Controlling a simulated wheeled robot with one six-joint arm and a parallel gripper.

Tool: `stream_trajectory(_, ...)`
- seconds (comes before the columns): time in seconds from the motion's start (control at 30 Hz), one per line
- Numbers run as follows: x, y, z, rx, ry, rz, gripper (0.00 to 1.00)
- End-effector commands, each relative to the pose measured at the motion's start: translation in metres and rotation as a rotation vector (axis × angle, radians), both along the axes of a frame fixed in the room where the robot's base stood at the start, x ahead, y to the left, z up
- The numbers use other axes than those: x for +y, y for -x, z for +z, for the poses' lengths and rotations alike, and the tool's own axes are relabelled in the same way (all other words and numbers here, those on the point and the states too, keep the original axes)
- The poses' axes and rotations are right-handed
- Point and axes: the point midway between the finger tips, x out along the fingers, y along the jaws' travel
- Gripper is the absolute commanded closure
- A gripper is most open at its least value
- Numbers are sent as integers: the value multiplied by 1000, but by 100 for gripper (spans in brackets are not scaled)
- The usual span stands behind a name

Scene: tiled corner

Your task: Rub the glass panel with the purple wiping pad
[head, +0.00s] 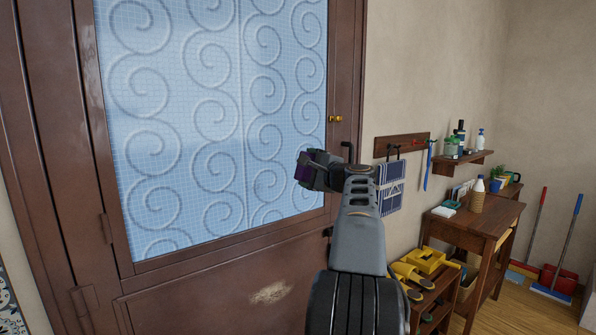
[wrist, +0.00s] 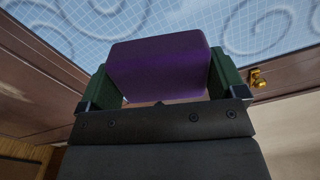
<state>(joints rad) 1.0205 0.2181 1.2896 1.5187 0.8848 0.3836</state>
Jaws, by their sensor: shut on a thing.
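The glass panel (head: 190,120) is a large pale blue pane with embossed spirals, set in a brown wooden door. It also shows behind the pad in the wrist view (wrist: 60,30). My gripper (head: 307,170) is in front of the panel's lower right edge in the head view. The purple wiping pad (wrist: 158,66) is held between the two green fingers of my gripper (wrist: 160,80). In the head view only a small dark purple part of the pad (head: 303,173) shows. I cannot tell whether the pad touches the glass.
A brass knob (head: 336,118) sits on the door frame right of the panel. A hook rail (head: 402,146) with a checked cloth (head: 391,188), a shelf (head: 462,158) with bottles, and a wooden table (head: 480,218) stand to the right. A broom (head: 566,250) leans farther right.

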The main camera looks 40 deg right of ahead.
Motion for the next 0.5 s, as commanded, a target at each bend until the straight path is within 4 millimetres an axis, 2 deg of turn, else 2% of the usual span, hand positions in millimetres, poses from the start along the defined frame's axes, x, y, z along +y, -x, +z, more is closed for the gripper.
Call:
stream_trajectory(0.17,1,-1,1,-3,-18,2,29)
stream_trajectory(0.27,10,-7,16,-12,-80,21,29)
stream_trajectory(0.33,26,-15,34,-17,-133,49,29)
stream_trajectory(0.4,50,-27,43,-17,-207,91,29)
stream_trajectory(0.5,85,-42,39,-17,-309,139,29)
